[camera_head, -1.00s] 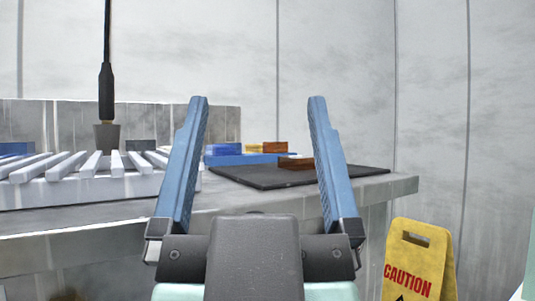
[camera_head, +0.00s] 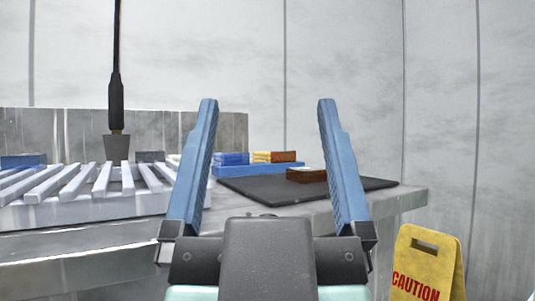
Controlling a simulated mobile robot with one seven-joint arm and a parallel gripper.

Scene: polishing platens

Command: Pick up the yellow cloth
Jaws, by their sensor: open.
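The yellow cloth (camera_head: 261,156) is a small folded piece in a blue tray (camera_head: 258,169) at the back of the counter. It sits between a blue folded cloth (camera_head: 231,158) on its left and an orange-brown one (camera_head: 284,156) on its right. My gripper (camera_head: 267,104) is open, with its two blue fingers pointing forward and wide apart. The cloth shows in the gap between the fingers, beyond them and apart from them. Nothing is between the fingers. The left finger hides the left end of the tray.
A black mat (camera_head: 260,190) lies in front of the tray, with a brown block (camera_head: 306,176) on it. A pale slatted rack (camera_head: 90,208) fills the left of the grey counter (camera_head: 410,199). A yellow caution sign (camera_head: 440,251) stands at lower right.

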